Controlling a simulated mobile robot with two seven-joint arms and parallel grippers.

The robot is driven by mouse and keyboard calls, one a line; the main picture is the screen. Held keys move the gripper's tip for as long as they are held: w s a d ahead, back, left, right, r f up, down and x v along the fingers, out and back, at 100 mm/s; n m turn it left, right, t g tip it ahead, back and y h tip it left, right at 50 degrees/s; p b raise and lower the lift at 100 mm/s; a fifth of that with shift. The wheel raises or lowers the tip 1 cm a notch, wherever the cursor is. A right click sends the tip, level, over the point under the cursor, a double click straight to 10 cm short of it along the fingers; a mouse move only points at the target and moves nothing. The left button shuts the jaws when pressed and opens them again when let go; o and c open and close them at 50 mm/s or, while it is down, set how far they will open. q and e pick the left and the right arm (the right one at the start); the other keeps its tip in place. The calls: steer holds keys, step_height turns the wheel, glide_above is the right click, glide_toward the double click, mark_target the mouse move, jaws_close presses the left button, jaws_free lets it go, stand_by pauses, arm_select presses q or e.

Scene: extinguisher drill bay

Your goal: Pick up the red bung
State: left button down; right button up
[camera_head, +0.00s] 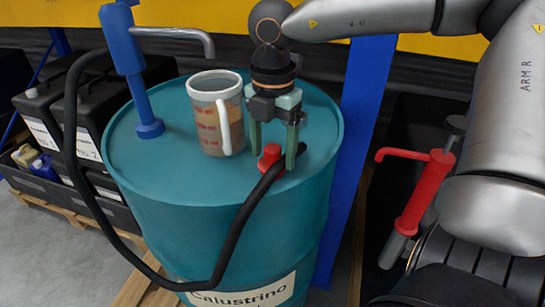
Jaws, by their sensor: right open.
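The red bung (269,157) sits on the top of the teal drum (190,180), toward its front right. My right gripper (274,156) points down over it, with its jaws open. One finger is at the left of the bung and the other at its right, near the black hose (236,228). I cannot tell whether either finger touches the bung. The hose end lies close beside the bung and hides part of its lower right. My left gripper is not in view.
A measuring jug (207,125) with brownish contents stands on the drum left of my gripper. A red hand pump (423,195) stands at right. Black cases (45,115) are at left.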

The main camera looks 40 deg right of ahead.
jaws_close()
stand_by(0.6)
